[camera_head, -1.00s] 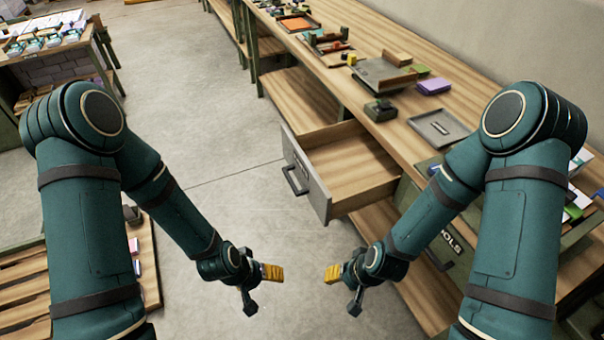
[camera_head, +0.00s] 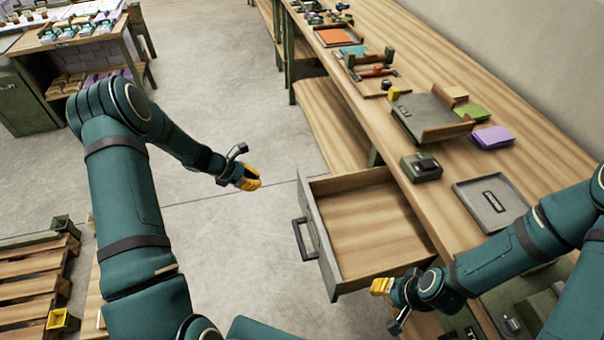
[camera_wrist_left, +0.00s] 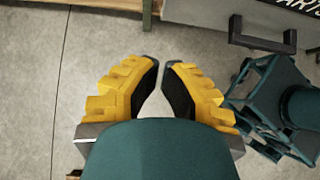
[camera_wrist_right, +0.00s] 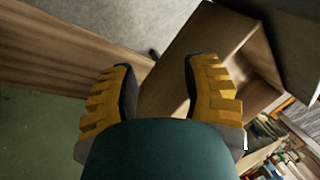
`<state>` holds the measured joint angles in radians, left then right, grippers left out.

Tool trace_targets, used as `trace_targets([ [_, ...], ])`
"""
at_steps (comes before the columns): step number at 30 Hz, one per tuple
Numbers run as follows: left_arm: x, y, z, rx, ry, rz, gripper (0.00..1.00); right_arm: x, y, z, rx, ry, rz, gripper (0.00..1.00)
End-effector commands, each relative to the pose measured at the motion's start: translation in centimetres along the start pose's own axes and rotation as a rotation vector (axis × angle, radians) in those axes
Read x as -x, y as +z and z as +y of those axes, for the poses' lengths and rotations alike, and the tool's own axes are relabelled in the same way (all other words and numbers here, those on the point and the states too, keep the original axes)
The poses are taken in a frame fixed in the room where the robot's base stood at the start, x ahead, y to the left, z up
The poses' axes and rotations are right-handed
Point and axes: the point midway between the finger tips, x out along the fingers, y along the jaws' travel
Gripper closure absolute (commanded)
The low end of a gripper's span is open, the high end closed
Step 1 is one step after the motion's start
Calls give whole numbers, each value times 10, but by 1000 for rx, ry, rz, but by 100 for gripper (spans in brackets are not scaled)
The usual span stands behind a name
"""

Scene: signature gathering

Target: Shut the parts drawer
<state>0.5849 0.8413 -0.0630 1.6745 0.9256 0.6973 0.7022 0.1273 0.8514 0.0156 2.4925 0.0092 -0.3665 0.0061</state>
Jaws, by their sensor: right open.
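The parts drawer (camera_head: 365,222) stands pulled out from the workbench, and its wooden inside looks empty. Its grey front carries a dark handle (camera_head: 305,239). The handle also shows at the top right of the left wrist view (camera_wrist_left: 262,40), beside part of a label. My left gripper (camera_head: 250,178) is over the floor, left of the drawer front and apart from it. Its fingertips lean close together with a narrow empty gap. My right gripper (camera_head: 381,287) is by the drawer's near side. Its fingers are apart and empty in the right wrist view (camera_wrist_right: 158,72); contact with the drawer cannot be told.
The workbench top (camera_head: 445,60) holds trays, a purple block (camera_head: 492,137) and a small dark device (camera_head: 420,167). A wooden pallet (camera_head: 30,280) lies at the lower left, with a stocked table (camera_head: 75,40) behind. The floor left of the drawer is clear.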

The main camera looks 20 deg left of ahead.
Motion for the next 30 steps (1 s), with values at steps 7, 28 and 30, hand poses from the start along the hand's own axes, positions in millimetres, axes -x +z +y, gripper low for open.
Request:
trace_targets([
  [7,-20,0,3,16,4,-12,100,-2,2,1,1,0,-3,53],
  [28,-122,27,4,10,4,-9,100,-10,5,4,3,-1,-11,53],
  [30,-124,29,4,10,4,-9,100,-10,5,4,3,-1,-11,53],
])
